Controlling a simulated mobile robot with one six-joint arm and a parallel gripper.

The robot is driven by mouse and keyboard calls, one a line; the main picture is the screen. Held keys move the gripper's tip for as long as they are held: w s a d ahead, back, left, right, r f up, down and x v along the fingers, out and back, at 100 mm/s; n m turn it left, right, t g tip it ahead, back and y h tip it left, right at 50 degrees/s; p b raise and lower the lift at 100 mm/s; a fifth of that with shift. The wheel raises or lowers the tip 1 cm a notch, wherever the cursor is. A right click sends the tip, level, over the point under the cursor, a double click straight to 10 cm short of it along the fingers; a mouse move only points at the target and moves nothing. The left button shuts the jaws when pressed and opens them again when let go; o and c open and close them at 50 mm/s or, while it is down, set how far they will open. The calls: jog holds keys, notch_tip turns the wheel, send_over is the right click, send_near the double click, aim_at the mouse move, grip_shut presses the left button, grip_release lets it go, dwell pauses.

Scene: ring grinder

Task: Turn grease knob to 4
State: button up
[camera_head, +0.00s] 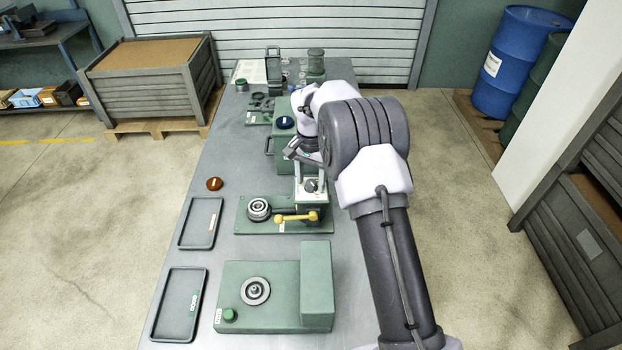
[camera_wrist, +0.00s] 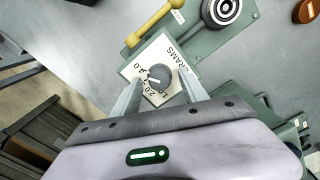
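The grease knob (camera_wrist: 158,77) is a round grey knob with a white pointer line, on a white dial plate (camera_wrist: 148,93) marked "GRAMS", with numbers including 2.0 and 4.0. The pointer faces the numbered side; its exact reading is too small to tell. In the head view the knob (camera_head: 311,185) sits on the green station with the yellow lever. My gripper (camera_wrist: 160,76) is open, with one finger on each side of the knob. Gaps seem to show between fingers and knob.
The yellow lever (camera_head: 297,217) and a round metal part (camera_head: 259,209) are beside the dial. A green machine (camera_head: 262,296) stands nearer, and a taller green machine (camera_head: 284,152) behind. Two dark trays (camera_head: 183,240) and an amber knob-like disc (camera_head: 214,184) are at the left.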

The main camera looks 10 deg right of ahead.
aim_at(311, 182)
notch_tip(311, 182, up, 17)
jog(key=p, duration=0.4)
jog(key=shift+r, duration=0.2)
jog(key=s+a+r+n+t+y+b, duration=0.1)
jog(key=s+r+t+b, duration=0.1)
jog(key=s+b, duration=0.65)
jog(key=s+a+r+n+t+b, duration=0.1)
jog(key=s+a+t+b, duration=0.15)
jog(key=s, duration=1.05)
jog(key=s+f+b, duration=0.3)
jog(key=s+f, duration=0.2)
jog(key=s, duration=0.2)
jog(key=s+f+n+t+y+b, duration=0.1)
jog(key=s+f+b, duration=0.2)
jog(key=s+f, duration=0.2)
jog(key=s, duration=0.2)
jog(key=shift+s+a, duration=0.2)
jog(key=shift+s, duration=0.2)
